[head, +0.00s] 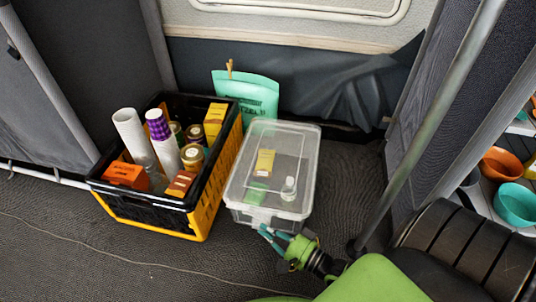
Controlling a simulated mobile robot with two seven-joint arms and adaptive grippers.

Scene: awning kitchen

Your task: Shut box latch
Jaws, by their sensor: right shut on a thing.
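A clear plastic box (237,190) stands on the grey floor with its translucent lid lying on top. A small yellow packet and a small white bottle show through the lid. The pale latch (260,217) is at the middle of the box's near edge. My right gripper (265,232) reaches in from the lower right, its teal fingers shut at the latch against the near side. The fingers partly hide the latch, so I cannot tell how it is seated. My left gripper is not in view.
A black and yellow crate (222,178) with jars, tubes and cartons stands close left of the box. A mint-green bag (246,90) is behind. A slanted metal pole (425,120) rises at right, near shelved bowls (515,203). Front-left floor is clear except a thin cable.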

